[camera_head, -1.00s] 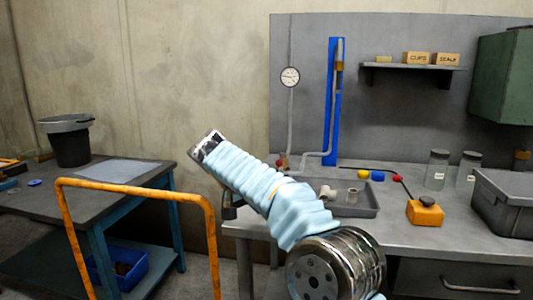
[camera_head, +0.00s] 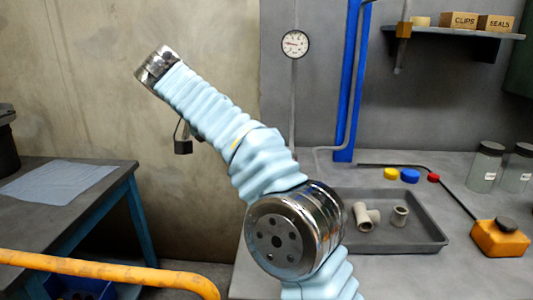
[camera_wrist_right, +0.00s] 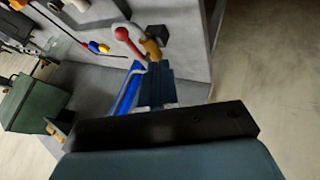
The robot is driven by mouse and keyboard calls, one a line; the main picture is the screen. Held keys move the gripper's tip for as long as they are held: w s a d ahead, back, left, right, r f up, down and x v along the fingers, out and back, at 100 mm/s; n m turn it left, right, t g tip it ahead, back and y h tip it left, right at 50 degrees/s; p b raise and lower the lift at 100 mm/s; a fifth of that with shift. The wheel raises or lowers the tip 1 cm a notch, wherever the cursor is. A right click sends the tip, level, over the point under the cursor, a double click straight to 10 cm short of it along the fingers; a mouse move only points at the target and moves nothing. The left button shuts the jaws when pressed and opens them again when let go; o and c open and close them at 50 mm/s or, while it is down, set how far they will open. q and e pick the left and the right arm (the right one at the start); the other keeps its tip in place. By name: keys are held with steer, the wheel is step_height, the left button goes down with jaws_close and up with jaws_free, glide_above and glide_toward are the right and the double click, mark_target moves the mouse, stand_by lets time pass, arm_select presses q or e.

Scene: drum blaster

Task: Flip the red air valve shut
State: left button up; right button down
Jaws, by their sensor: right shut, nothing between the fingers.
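The red air valve handle (camera_wrist_right: 122,35) shows in the right wrist view beside a curved pale pipe and a brass-coloured fitting (camera_wrist_right: 151,48). My right gripper (camera_wrist_right: 156,82) is shut and empty, its fingertips just short of the fitting in that picture. I cannot tell whether they touch it. In the head view my arm, in a pale blue sleeve, crosses the middle and hides the valve. My left gripper is not in view.
A pressure gauge (camera_head: 295,44) and a blue upright (camera_head: 350,95) stand at the back wall. A grey tray (camera_head: 425,225) with pipe fittings, an orange container (camera_head: 499,238) and glass jars (camera_head: 484,166) occupy the bench. An orange rail (camera_head: 110,270) is at lower left.

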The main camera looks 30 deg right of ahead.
stand_by(0.3)
steer(key=s+d+f, duration=0.1)
steer(key=d+f, duration=0.5)
steer(key=d, duration=0.3)
steer(key=shift+s+d+f, duration=0.15)
steer(key=shift+d+f, duration=0.2)
steer(key=shift+d, duration=0.05)
steer(key=shift+s+d+n+t+b, duration=0.2)
steer(key=shift+n+t+b, duration=0.3)
steer(key=shift+n, duration=0.4)
steer(key=shift+s+n+t+y+b, duration=0.2)
steer(key=shift+n+t+y+b, duration=0.1)
steer(key=shift+n, duration=0.2)
